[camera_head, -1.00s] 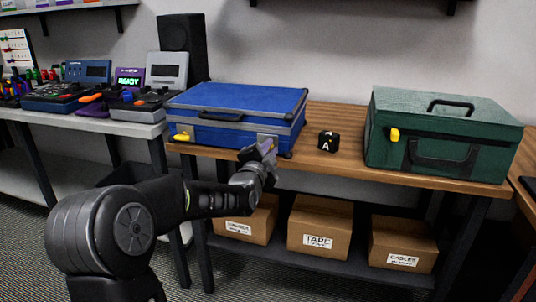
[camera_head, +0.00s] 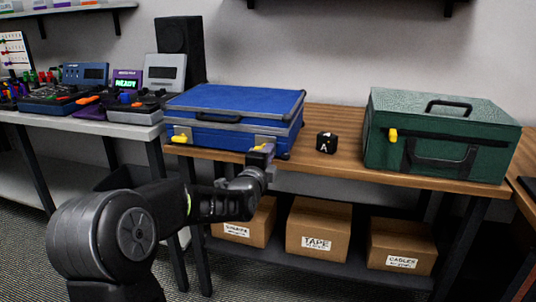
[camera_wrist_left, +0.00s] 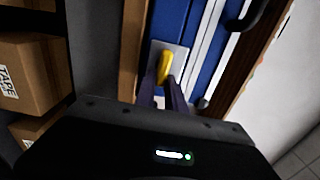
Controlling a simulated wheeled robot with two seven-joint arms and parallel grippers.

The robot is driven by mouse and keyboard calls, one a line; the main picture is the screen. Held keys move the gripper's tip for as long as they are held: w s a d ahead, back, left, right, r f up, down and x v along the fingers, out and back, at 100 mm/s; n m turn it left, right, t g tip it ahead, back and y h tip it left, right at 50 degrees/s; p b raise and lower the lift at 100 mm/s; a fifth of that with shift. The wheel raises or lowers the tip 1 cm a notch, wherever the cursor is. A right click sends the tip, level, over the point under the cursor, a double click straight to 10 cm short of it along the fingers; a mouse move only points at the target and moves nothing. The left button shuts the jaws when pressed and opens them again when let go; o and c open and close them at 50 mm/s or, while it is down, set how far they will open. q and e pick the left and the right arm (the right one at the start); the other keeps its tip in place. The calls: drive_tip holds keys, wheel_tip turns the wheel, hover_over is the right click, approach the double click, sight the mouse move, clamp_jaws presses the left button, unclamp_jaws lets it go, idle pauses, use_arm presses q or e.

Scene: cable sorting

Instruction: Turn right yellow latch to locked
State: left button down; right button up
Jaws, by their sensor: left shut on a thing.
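The blue case (camera_head: 236,103) lies shut on the wooden table. Its right yellow latch (camera_head: 263,147) sits on a metal plate at the right of the case's front. The latch also shows in the left wrist view (camera_wrist_left: 164,67), elongated, near the fingertips. My left gripper (camera_head: 262,152) is at the case's front and shut on this latch, with a finger on each side of it in the left wrist view (camera_wrist_left: 164,88). The fingers partly hide the latch. The left yellow latch (camera_head: 180,139) lies about flat on its own plate. My right gripper is not in view.
A black lettered cube (camera_head: 326,142) and a green case (camera_head: 440,125) with a yellow latch (camera_head: 393,135) stand to the right on the table (camera_head: 345,164). Cardboard boxes (camera_head: 318,226) sit on the shelf below. Electronic devices fill the grey table (camera_head: 130,128) at left.

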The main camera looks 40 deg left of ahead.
use_arm(q)
drive_tip(key=c, duration=1.4)
unclamp_jaws()
drive_tip(key=v, duration=0.7)
drive_tip(key=shift+s+d+p, duration=0.15)
drive_tip(key=shift+s+p, duration=0.25)
drive_tip(key=shift+p, duration=0.05)
